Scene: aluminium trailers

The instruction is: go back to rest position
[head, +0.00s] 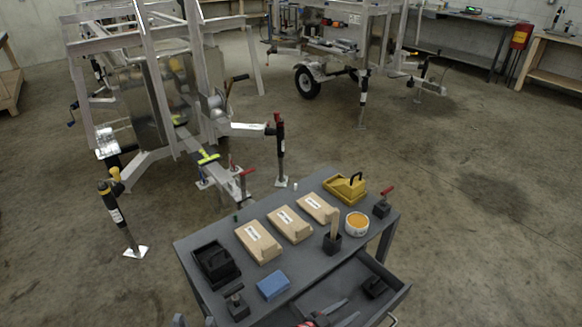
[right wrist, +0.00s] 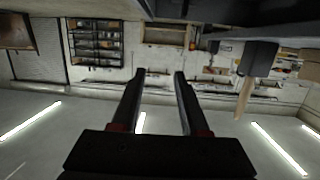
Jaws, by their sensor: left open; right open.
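My right gripper (head: 341,312) is low in the head view, at the open drawer of the grey cart. In the right wrist view its two fingers (right wrist: 160,75) are spread, with nothing held between them. The tips of my left gripper (head: 194,321) just show at the bottom edge of the head view, left of the cart, apart and with nothing seen between them. The rest of the left gripper is cut off.
The grey cart (head: 312,275) holds several tan boxes (head: 290,224), a blue block (head: 273,286), a yellow tool (head: 345,187) and a wooden-handled tool (head: 334,225). Its drawer (head: 400,295) is open. A trailer frame (head: 160,105) stands behind. Floor at right is clear.

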